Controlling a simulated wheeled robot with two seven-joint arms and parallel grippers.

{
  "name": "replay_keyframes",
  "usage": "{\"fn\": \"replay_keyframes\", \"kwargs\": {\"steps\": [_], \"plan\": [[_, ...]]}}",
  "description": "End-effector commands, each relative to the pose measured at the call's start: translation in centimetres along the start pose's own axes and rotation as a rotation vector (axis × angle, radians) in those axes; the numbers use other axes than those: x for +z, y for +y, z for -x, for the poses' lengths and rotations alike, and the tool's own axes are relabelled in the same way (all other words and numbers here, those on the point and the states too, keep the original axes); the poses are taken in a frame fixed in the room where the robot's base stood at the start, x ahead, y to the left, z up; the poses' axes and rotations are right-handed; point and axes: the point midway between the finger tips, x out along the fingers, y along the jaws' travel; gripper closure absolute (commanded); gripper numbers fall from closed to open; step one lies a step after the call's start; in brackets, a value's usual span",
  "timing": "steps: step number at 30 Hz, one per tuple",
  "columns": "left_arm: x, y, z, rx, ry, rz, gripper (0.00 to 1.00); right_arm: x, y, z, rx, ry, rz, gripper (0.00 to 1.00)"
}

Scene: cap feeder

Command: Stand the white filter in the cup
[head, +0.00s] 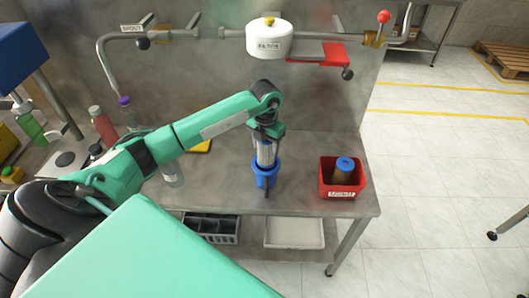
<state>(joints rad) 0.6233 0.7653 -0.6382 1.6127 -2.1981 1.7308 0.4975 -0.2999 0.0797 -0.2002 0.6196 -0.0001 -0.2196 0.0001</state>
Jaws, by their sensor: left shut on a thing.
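The white filter (265,155) is upright in the head view, below the wrist of my left arm. My left gripper (267,143) is shut on it from above. The blue cup (265,179) stands on the steel bench directly under the filter. The filter's lower end is hidden by the cup's rim and appears to be inside the cup; I cannot tell whether it touches the bottom. My right gripper is not in view.
A white labelled pot (269,43) and pipes are on the back panel. Bottles stand left. Bench between cup and bin is clear.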

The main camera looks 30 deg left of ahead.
Motion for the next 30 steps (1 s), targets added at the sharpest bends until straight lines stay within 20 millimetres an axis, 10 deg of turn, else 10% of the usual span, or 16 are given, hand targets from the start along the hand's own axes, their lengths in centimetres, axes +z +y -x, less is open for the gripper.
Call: {"fn": "replay_keyframes", "kwargs": {"steps": [30], "plan": [[0.0,0.0,-5.6,0.000,-0.001,0.000,0.70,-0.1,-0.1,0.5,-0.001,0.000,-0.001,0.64]]}}
